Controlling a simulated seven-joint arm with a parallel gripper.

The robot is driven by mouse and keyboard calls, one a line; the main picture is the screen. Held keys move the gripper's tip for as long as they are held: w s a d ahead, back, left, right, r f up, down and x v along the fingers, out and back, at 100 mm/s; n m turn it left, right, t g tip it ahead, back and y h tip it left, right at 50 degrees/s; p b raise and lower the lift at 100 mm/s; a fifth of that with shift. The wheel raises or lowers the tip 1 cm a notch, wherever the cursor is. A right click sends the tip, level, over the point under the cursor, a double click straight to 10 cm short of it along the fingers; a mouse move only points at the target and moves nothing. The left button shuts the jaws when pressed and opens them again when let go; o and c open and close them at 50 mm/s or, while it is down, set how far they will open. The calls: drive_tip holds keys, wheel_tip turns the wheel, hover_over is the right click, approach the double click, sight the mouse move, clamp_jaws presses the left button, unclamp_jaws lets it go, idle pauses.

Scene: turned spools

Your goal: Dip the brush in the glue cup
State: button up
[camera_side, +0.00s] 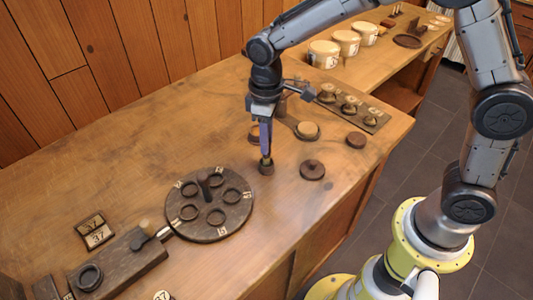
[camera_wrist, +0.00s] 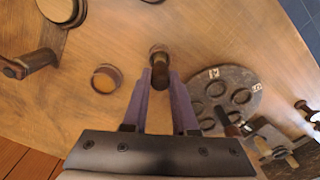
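My gripper (camera_side: 266,152) points straight down over the middle of the table, its purple fingers to either side of a small dark turned piece (camera_side: 266,168). In the wrist view this piece (camera_wrist: 159,58) has a lighter band and lies between the fingertips (camera_wrist: 160,76). Whether the fingers press on it, and whether it is the brush, I cannot tell. A small dark-walled round cup (camera_wrist: 106,78) with tan contents stands apart, just left of the fingers in the wrist view, possibly the glue cup.
A round dark plate (camera_side: 210,234) with ring-shaped holders and a central post lies left. White tubs (camera_side: 323,54) stand behind.

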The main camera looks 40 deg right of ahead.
drive_tip(key=shift+r, duration=0.1)
clamp_jaws()
drive_tip(key=shift+r, duration=3.45)
drive_tip(key=shift+w+r, duration=0.1)
drive_tip(key=shift+r, duration=0.2)
drive_tip(key=w+d, duration=0.6)
drive_tip(key=w, duration=0.3)
drive_tip(key=shift+w+f, duration=0.15)
drive_tip(key=shift+f, duration=2.25)
drive_tip(key=shift+f, duration=0.65)
